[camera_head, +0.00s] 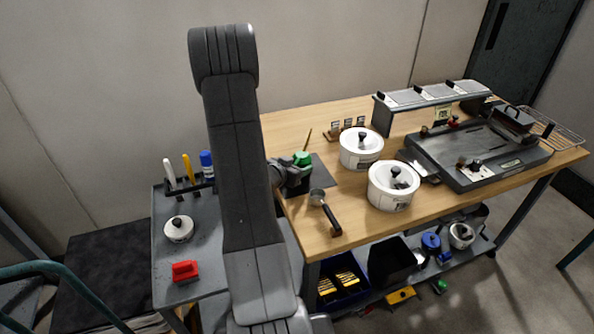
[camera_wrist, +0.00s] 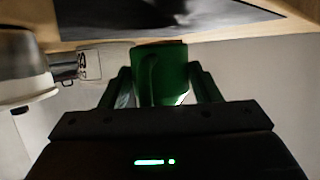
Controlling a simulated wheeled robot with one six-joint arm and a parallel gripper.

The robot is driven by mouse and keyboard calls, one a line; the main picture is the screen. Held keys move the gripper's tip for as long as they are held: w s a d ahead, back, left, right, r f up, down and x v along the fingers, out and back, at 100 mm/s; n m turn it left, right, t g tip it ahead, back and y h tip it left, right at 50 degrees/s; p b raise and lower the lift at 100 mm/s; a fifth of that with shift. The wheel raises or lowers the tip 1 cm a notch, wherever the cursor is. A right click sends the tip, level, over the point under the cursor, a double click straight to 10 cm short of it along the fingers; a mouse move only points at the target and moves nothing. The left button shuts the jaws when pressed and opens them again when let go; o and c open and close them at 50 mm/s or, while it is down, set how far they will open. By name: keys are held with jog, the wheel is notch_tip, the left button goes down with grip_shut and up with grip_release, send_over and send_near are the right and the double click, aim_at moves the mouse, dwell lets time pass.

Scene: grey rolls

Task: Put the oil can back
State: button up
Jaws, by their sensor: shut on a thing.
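A green can (camera_head: 301,158), which I take to be the oil can, shows at the end of my arm near the left edge of the wooden table. My gripper (camera_wrist: 160,85) is shut on it. In the wrist view the green body (camera_wrist: 163,72) sits between my two fingers. A dark mat (camera_head: 322,171) lies beside and partly behind the can on the table; it also shows at the top of the wrist view (camera_wrist: 175,14). My gripper hides the can's lower part. I cannot tell whether the can touches the mat or the table.
A grey griddle (camera_head: 475,155) fills the table's right. A grey cart (camera_head: 207,255) with bottles, a white lidded pot and a red block stands left.

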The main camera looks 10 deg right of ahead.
jog(key=shift+f, duration=0.85)
jog(key=shift+f, duration=0.1)
jog(key=o, duration=1.3)
jog(key=shift+o, duration=0.2)
jog(key=shift+a+r, duration=0.1)
jog(key=shift+r, duration=0.1)
jog(key=v, duration=1.2)
jog(key=shift+b, duration=0.35)
jog(key=shift+f, duration=0.1)
